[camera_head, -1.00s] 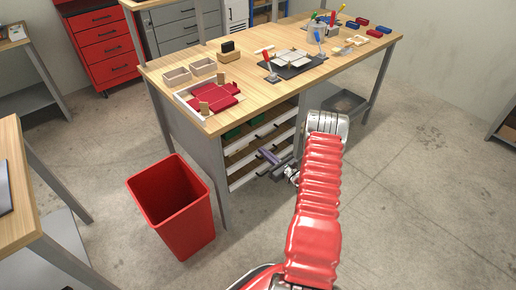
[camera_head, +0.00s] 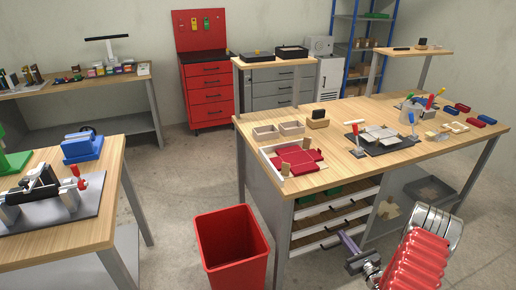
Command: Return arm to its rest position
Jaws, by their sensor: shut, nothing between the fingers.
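My arm's red ribbed sleeve (camera_head: 418,262) enters at the lower right, with a silver joint (camera_head: 436,226) at its top. My gripper (camera_head: 346,240) shows left of the sleeve, small and dark, low in front of the workbench drawers. It is shut and holds nothing. It looks apart from the bench, though the exact gap to the drawers is hard to tell. Part of the arm between the joint and the gripper is hidden behind the sleeve.
The wooden workbench (camera_head: 345,180) carries a tray with red pieces (camera_head: 298,158), a clamp fixture (camera_head: 378,138) and tools. A red bin (camera_head: 231,248) stands left of my gripper. Another bench (camera_head: 113,190) is at the left.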

